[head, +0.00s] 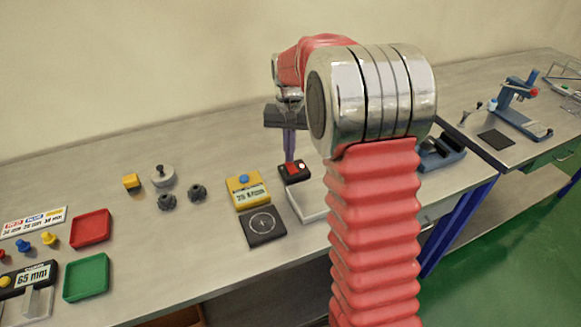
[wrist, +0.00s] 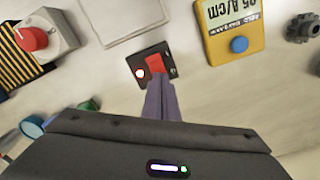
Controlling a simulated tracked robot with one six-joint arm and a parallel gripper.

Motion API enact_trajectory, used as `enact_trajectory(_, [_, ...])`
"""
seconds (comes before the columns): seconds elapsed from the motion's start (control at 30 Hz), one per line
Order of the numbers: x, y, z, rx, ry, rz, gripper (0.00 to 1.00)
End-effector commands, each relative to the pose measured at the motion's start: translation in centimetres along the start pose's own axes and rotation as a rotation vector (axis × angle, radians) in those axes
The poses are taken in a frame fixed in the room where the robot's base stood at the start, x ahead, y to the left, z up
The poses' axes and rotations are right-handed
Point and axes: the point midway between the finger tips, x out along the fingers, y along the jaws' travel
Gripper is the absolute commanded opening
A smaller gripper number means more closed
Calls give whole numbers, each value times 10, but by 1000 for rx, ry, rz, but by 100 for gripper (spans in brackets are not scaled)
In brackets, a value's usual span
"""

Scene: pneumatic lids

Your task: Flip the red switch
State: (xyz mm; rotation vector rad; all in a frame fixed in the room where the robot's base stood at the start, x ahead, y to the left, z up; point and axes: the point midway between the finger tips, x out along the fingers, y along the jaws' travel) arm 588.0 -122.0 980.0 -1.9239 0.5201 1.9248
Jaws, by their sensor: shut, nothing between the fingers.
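The red switch (wrist: 155,65) is a red rocker on a small black box (wrist: 140,59) on the bench. The box has a white round spot beside the rocker. In the head view the switch (head: 300,168) sits on its black box (head: 288,177) near the middle of the bench. My gripper (wrist: 160,80) is shut and empty, with its purple fingers pointing down at the box. In the wrist view the fingertips overlap the lower edge of the rocker. I cannot tell whether they touch it. In the head view the fingertips (head: 290,160) are just above or behind the box.
A yellow meter (head: 240,198) with a blue button is left of the box, with a black plate (head: 263,226) before it. A white tray (head: 309,203) lies close in front. A grey box with a red knob (wrist: 34,38) stands nearby. Bare bench lies behind the switch box.

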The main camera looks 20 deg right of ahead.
Motion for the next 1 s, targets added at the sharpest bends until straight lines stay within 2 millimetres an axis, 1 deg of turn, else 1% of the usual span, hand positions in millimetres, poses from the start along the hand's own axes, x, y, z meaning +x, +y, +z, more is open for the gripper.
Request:
enact_trajectory(0.43, [0,0,0,0,0,0,0])
enact_trajectory(1.0, [7,0,0,0,-1,0,0])
